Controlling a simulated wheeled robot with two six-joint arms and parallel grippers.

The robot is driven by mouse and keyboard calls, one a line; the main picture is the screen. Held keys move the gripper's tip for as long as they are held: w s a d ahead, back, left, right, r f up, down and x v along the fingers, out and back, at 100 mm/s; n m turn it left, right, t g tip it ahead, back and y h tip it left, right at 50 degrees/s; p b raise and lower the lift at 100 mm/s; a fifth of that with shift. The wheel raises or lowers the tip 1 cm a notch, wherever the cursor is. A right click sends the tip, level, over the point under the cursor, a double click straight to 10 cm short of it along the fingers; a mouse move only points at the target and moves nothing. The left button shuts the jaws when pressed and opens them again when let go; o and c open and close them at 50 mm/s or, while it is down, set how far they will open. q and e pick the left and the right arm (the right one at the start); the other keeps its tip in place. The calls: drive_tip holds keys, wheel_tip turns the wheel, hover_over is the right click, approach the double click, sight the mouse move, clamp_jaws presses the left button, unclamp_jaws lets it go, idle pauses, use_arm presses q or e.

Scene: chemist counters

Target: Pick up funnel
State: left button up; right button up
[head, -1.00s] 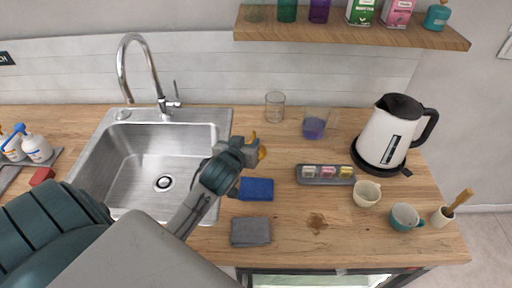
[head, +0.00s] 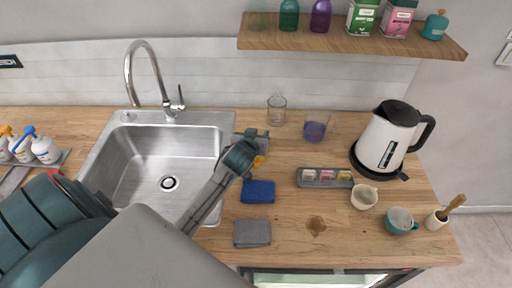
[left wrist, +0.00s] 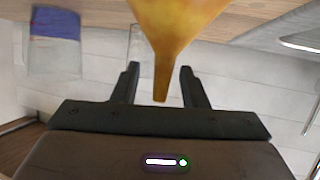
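The funnel (left wrist: 170,40) is amber yellow. In the left wrist view its wide cone is cut off by the top edge and its narrow stem points down between my fingers. My left gripper (left wrist: 158,75) is open, with a gap on each side of the stem. In the head view the left gripper (head: 262,141) is over the counter just right of the sink. Only a small yellow part of the funnel (head: 259,162) shows there, beside the gripper; the rest is hidden by it. My right gripper is in neither view.
A blue sponge (head: 258,191) and a grey cloth (head: 252,233) lie in front of the gripper. A clear beaker (head: 276,109) and one with purple-blue liquid (head: 314,131) stand behind and right. The sink (head: 150,150) is left, the kettle (head: 386,138) right.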

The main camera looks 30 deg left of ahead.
use_arm(q)
clamp_jaws()
drive_tip(key=shift+r, duration=0.1)
